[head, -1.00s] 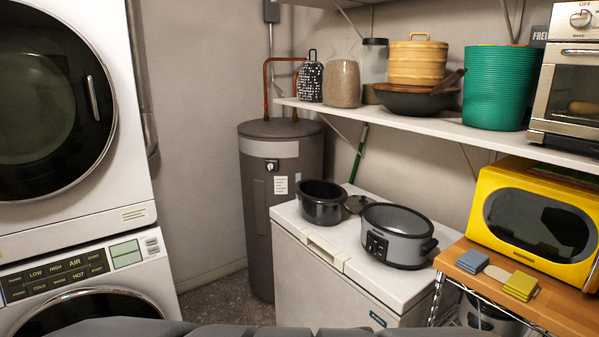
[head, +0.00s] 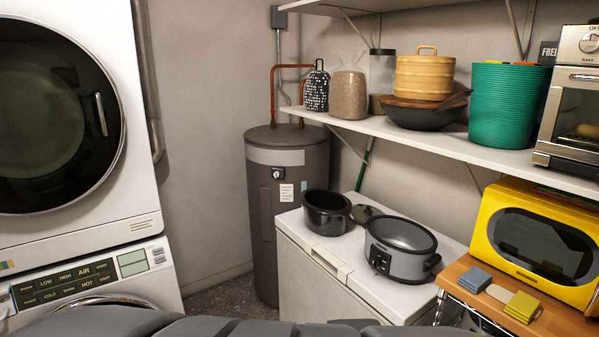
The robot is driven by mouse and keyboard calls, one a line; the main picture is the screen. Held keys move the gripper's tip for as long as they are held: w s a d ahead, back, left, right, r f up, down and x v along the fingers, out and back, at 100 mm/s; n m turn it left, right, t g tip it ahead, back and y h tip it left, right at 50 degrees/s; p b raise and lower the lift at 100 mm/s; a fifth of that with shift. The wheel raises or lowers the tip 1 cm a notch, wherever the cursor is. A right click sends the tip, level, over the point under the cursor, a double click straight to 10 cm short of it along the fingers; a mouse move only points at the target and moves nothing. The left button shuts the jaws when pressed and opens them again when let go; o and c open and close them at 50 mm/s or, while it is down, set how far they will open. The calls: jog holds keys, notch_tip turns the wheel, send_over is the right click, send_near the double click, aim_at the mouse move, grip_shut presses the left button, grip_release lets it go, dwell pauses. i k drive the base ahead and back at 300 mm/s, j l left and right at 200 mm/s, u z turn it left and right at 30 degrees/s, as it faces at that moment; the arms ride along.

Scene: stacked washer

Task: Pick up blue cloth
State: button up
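A folded blue cloth (head: 475,279) lies flat on the wooden top of a cart at the lower right in the head view. A beige piece (head: 497,293) lies just right of it, and a folded yellow cloth (head: 522,306) lies beyond that, nearer the right edge. My gripper is not in view. Only dark grey parts, which look like my own body, show along the bottom edge.
The cart's wooden top (head: 568,318) also bears a yellow microwave (head: 545,240) behind the cloths. A white chest freezer (head: 318,285) left of it holds a grey slow cooker (head: 400,250) and a black pot (head: 326,212). A shelf (head: 420,136) overhangs. Stacked washers (head: 75,130) stand left.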

aim_at(475, 279)
jog(key=k+z, duration=0.1)
jog(key=z, duration=1.25)
jog(key=k, duration=0.05)
